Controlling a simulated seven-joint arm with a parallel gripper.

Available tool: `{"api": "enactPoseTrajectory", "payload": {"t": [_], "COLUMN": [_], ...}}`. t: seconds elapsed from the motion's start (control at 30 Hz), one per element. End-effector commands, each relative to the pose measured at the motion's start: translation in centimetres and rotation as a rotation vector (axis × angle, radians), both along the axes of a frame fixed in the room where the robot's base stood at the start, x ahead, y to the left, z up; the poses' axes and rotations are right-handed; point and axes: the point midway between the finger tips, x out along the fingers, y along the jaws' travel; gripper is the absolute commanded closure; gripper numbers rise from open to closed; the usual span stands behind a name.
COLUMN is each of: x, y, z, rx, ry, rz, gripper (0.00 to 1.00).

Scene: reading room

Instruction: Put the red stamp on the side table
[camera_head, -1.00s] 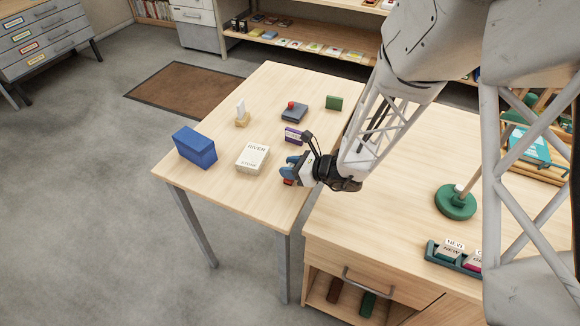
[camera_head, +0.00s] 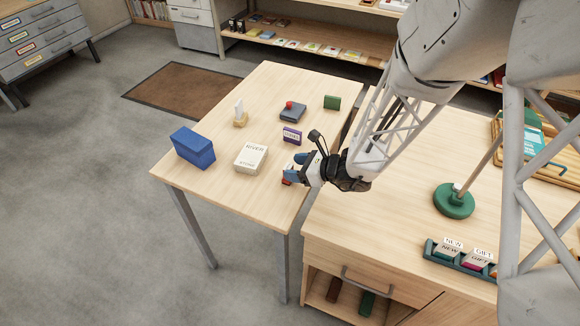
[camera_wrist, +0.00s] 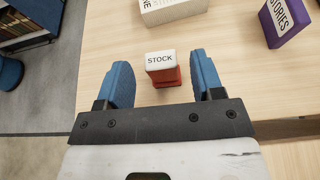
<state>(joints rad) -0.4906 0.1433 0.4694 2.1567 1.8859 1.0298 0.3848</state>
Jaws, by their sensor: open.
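The red stamp (camera_wrist: 165,76), with a white top reading STOCK, stands upright on the side table (camera_head: 225,195) near its right edge. In the head view only a bit of its red (camera_head: 287,182) shows beside my gripper (camera_head: 293,171). In the wrist view my gripper (camera_wrist: 160,62) is open, with one blue finger on each side of the stamp and a visible gap at both sides. The fingers do not appear to touch it.
Near the stamp are a cream box (camera_head: 251,158) and a purple box (camera_head: 292,136). A blue box (camera_head: 194,148), stamp pad (camera_head: 292,113), pale stamp (camera_head: 240,118) and green block (camera_head: 332,102) stand farther off. The desk (camera_head: 370,225) at right holds a green lamp base (camera_head: 454,200) and a stamp rack (camera_head: 460,260).

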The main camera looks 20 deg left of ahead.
Motion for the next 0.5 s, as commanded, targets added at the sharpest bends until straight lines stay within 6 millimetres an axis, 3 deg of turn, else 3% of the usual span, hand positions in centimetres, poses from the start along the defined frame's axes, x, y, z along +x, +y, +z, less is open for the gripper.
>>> {"api": "enactPoseTrajectory", "payload": {"t": [0.5], "x": [0.1], "y": [-6.2], "z": [2.6], "rx": [0.001], "ry": [-0.002], "rz": [-0.002], "gripper": [0.39]}}
